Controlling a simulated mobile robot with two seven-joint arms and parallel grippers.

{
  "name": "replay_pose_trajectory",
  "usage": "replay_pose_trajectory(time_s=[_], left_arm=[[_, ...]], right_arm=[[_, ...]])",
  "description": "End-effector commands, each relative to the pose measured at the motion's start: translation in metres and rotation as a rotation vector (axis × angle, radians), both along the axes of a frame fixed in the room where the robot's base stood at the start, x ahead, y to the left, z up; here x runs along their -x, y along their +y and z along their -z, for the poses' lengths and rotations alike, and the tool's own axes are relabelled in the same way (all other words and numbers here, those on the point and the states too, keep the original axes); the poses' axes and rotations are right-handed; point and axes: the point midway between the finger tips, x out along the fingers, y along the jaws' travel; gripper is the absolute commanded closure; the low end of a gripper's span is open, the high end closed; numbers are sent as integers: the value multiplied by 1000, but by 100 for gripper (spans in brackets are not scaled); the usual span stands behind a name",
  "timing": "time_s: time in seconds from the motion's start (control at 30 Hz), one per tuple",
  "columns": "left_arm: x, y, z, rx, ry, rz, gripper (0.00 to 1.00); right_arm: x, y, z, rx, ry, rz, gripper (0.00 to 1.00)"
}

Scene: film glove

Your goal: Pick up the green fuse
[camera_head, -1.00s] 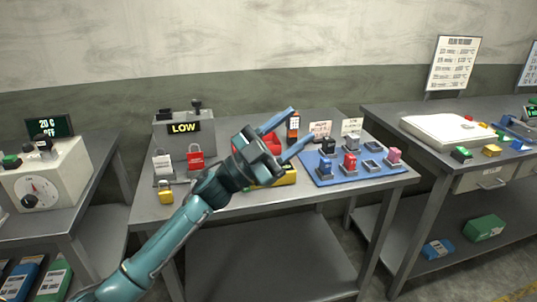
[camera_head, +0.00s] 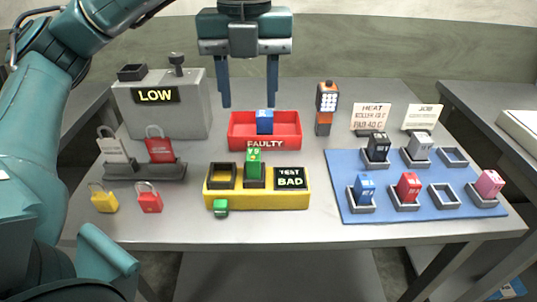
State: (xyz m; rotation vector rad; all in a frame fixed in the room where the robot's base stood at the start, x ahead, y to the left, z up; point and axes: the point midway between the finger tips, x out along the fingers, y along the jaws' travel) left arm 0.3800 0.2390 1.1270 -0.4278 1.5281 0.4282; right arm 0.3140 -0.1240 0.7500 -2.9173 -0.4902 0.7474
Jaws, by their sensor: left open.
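The green fuse (camera_head: 254,161) stands upright in a dark socket of the yellow tester (camera_head: 258,200), at the middle of the table. The tester's small display reads "TEST BAD" and a green button sits at its front left. My left gripper (camera_head: 249,98) is above and behind the green fuse, fingers pointing down, open and empty. It hangs over the red tray marked "FAULTY" (camera_head: 265,143), which holds a blue fuse (camera_head: 264,121). My right gripper is not in view.
A blue mat (camera_head: 420,178) on the right bears several fuses in sockets, some sockets empty. Padlocks and a grey box marked "LOW" (camera_head: 162,104) stand left. An orange handheld device (camera_head: 326,107) stands behind. Bare table lies in front of the tester.

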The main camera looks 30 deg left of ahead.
Motion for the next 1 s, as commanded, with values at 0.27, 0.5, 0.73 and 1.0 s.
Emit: replay_pose_trajectory(time_s=[0.27,0.5,0.73,1.0], left_arm=[[1,0,56,-1,5,1,53],[0,0,75,-1,2,1,53],[-3,-2,104,-2,5,1,53],[-3,-3,126,1,2,1,53]], right_arm=[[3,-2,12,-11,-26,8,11],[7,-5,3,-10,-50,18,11],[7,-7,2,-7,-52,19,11],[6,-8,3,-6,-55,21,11]])
